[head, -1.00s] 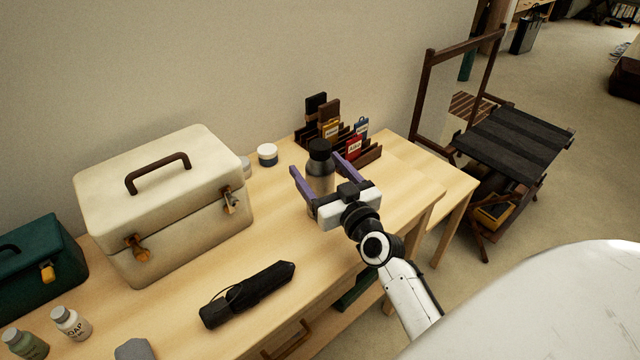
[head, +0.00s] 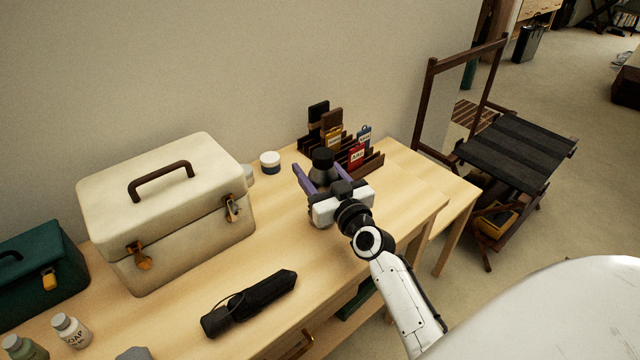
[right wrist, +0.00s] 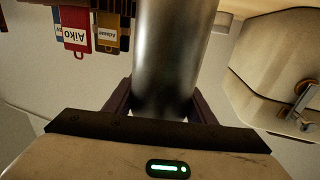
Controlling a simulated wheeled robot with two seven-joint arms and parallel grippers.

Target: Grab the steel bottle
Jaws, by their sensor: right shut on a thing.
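The steel bottle (head: 322,166) has a black cap and stands on the wooden table, upright as far as I can see. In the head view its lower body is mostly hidden behind my right gripper (head: 320,181). The purple fingers of my right gripper are shut on the bottle, one on each side. In the right wrist view the grey metal body of the bottle (right wrist: 172,60) fills the middle, between the fingers. My left gripper is not in view.
A dark rack (head: 372,163) with name tags stands close behind the bottle. A white jar (head: 270,162), a cream case (head: 180,225), a black umbrella (head: 250,302) and small bottles (head: 70,334) are to the left. Bare table lies between the umbrella and my gripper.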

